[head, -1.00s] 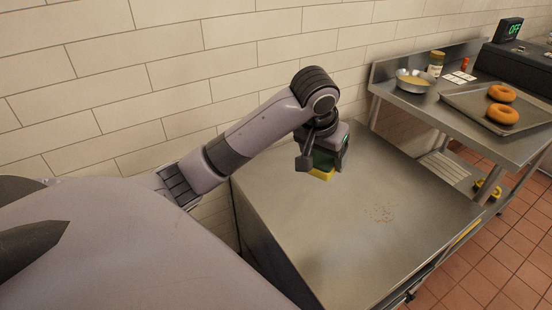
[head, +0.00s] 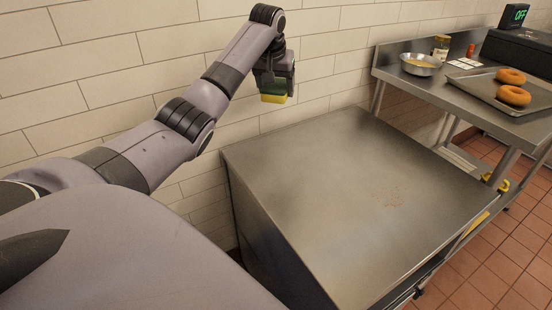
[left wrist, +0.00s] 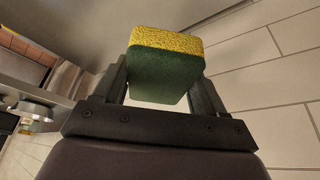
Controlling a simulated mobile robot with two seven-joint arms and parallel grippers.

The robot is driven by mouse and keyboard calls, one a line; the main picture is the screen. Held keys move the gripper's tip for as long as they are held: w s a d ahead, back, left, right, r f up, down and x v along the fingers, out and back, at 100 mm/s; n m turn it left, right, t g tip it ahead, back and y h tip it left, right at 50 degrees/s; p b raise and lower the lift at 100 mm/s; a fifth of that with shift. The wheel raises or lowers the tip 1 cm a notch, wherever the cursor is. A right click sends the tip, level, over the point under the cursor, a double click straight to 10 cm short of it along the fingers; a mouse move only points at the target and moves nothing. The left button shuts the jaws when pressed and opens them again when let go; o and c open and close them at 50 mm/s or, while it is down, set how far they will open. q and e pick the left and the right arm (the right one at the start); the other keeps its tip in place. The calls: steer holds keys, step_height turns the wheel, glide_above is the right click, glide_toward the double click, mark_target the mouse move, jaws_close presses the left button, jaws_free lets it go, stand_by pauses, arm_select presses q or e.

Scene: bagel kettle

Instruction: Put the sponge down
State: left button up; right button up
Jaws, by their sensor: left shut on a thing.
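The sponge (head: 273,98) is yellow with a green side. My left gripper (head: 272,86) is shut on it and holds it in the air near the tiled wall, above the back left part of the steel table (head: 340,190). In the left wrist view the sponge (left wrist: 166,65) sits between the two fingers of the left gripper (left wrist: 160,85), its green side towards the camera and a yellow edge at the top. My right gripper is not in view.
The steel table top is bare except for a patch of brown crumbs (head: 388,196). A higher steel counter at the right holds a metal bowl (head: 421,65), a jar (head: 441,47) and a tray (head: 480,88) with two bagels (head: 512,86).

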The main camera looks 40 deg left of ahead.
mark_target(276, 154)
arm_select(q)
step_height(276, 154, down, 20)
steer(key=shift+a+r+b, duration=0.1)
steer(key=shift+r+b, duration=0.1)
steer(key=shift+b, duration=0.95)
steer(key=shift+f, duration=0.2)
steer(key=shift+f, duration=0.3)
